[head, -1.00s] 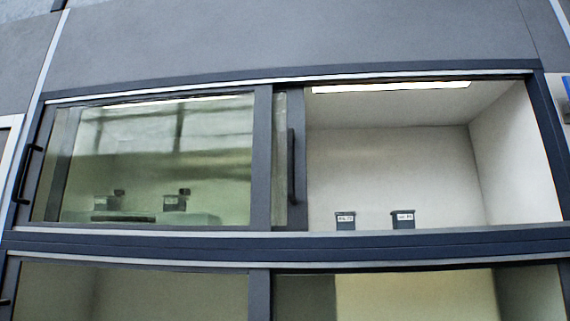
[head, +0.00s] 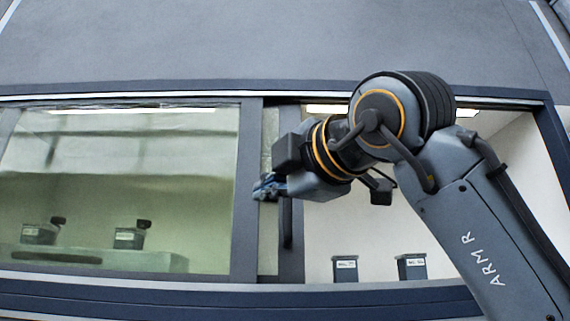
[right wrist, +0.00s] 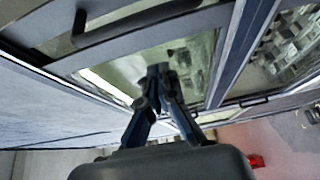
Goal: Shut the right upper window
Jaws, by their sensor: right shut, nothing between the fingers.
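The right upper window (head: 291,264) is a dark-framed sliding pane. It is slid left, mostly behind the left upper window (head: 120,180), so the right half of the upper opening is uncovered. Its black vertical handle (head: 287,226) shows below my right gripper (head: 264,187); the handle's upper part is hidden by my arm. The gripper is shut and empty, its fingertips just left of the handle, in front of the narrow glass strip. In the right wrist view the shut fingers (right wrist: 160,73) point at the glass, with a black handle (right wrist: 132,25) above them. Contact cannot be told.
Two small dark labelled bins (head: 345,268) stand inside the uncovered right compartment. More bins (head: 129,238) show through the left glass. A dark rail (head: 120,299) runs below the windows. My right arm crosses in front of the uncovered opening.

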